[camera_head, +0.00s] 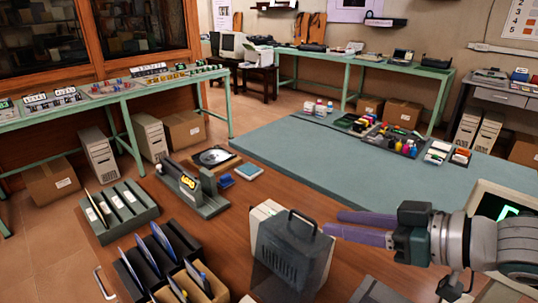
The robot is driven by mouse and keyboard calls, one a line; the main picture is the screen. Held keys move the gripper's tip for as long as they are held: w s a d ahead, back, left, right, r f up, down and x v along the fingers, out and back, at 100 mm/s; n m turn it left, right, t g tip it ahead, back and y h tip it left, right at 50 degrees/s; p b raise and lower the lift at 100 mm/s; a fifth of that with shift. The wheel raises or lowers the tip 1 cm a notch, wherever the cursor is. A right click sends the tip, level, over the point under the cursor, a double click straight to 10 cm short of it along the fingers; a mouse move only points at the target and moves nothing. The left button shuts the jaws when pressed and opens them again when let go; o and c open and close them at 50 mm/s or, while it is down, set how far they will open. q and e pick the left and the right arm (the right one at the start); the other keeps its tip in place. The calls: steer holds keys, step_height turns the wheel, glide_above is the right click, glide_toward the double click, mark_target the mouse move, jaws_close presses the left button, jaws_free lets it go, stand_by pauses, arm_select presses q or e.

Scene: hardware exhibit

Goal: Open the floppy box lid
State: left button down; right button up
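A dark grey box-like piece with a top handle and slatted side (290,256) stands at the front middle of the wooden table; I take it for the floppy box. Its lower left part looks smoky and see-through. Pale beige pieces (264,216) show behind its upper left edge. I cannot tell clearly where lid and base meet. My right gripper (333,222) comes in from the right, its two purple fingers apart with a narrow gap and nothing visible between them. The fingertips are just right of the handle; contact cannot be told. My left gripper is not in view.
Dark racks with blue sleeves (148,255) and a grey-green slotted tray (122,208) stand to the left. A grey device with a yellow label (193,187) and a small blue box (249,171) are behind. A monitor (505,212) is at right. The teal mat (320,160) has bare room.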

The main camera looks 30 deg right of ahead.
steer(key=shift+v, duration=1.1)
steer(key=s+a+f+g+h, duration=0.25)
steer(key=s+a+g, duration=0.2)
steer(key=a, duration=0.55)
steer(key=s+r+m+g+h+p, duration=0.1)
steer(key=s+r+g, duration=0.15)
steer(key=s, duration=0.35)
steer(key=s+r+g+h+p, duration=0.1)
steer(key=s+r+g+h, duration=0.1)
steer(key=s+r, duration=0.3)
step_height(320, 180, up, 29)
steer(key=p, duration=2.9)
steer(key=shift+s+f+p, duration=0.2)
steer(key=shift+s+p, duration=0.2)
steer(key=shift+s, duration=0.05)
